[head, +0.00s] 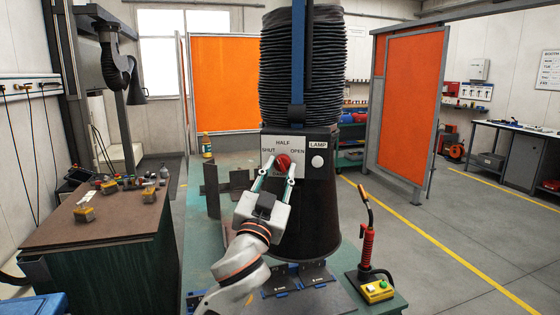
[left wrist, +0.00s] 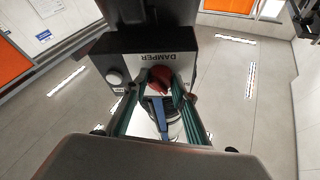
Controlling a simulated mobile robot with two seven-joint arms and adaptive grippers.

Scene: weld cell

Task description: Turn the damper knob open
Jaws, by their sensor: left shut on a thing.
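The red damper knob (head: 283,162) sits on a pale plate (head: 283,143) marked SHUT, HALF and OPEN, on the front of a black fume hood (head: 310,215). My left gripper (head: 275,172) reaches up from below and is shut on the knob, one finger on each side. In the left wrist view the red knob (left wrist: 161,79) shows between the green-edged fingers (left wrist: 157,92), below the upside-down word DAMPER. The knob's pointer is too small and covered to read. My right gripper is not in view.
A white LAMP button (head: 317,161) is right of the damper plate. A red welding torch (head: 368,243) stands on a base with a yellow button box (head: 377,290) at lower right. A brown-topped bench (head: 110,220) with small parts stands left.

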